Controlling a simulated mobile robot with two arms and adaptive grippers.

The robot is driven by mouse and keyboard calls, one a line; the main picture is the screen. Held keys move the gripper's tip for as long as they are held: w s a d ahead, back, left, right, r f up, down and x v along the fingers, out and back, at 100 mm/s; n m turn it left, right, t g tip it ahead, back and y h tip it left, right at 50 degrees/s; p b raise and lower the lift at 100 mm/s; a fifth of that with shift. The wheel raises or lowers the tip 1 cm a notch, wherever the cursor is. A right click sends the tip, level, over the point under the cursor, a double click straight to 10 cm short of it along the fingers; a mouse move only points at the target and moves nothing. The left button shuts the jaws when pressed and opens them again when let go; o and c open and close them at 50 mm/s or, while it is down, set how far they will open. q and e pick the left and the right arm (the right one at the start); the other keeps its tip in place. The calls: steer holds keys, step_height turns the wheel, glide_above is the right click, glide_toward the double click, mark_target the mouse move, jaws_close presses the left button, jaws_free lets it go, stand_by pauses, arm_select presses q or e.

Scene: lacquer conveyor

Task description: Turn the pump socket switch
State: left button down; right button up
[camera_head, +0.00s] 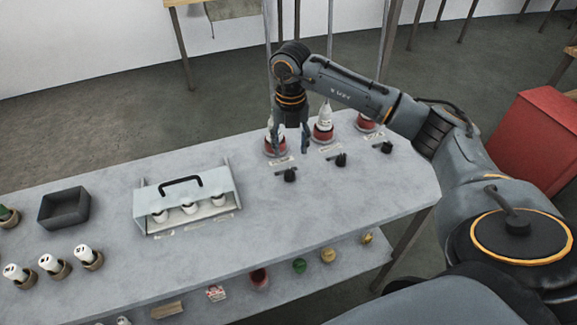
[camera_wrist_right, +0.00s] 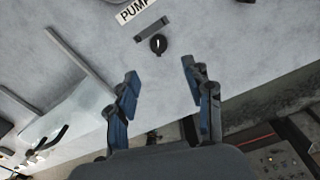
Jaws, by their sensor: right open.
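The pump socket switch is a small black knob (camera_wrist_right: 158,44) with a short dark bar beside it, close to a white label reading PUMP (camera_wrist_right: 133,10) in the right wrist view. In the head view it appears to be the leftmost black switch (camera_head: 289,175), in front of a red-based socket (camera_head: 276,148) holding a white item. My right gripper (camera_head: 290,145) is open and empty above the table, near this switch. In the wrist view its fingertips (camera_wrist_right: 160,70) are apart, with the knob just beyond the gap between them. My left gripper is not in view.
Two more black switches (camera_head: 341,160) (camera_head: 387,147) stand to the right, each before a red-based socket. A clear-fronted box with a black handle (camera_head: 180,184) stands left of the switch. The table middle is clear.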

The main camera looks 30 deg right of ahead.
mark_target(289, 171)
step_height(289, 171, down, 6)
steer(key=shift+w+r+p, duration=0.1)
steer(key=shift+w+p, duration=0.05)
steer(key=shift+p, duration=0.35)
step_height(289, 171, down, 3)
steer(key=shift+f, duration=0.55)
steer(key=shift+c, duration=0.4)
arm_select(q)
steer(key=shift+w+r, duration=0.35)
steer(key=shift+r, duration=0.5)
arm_select(e)
jaws_close()
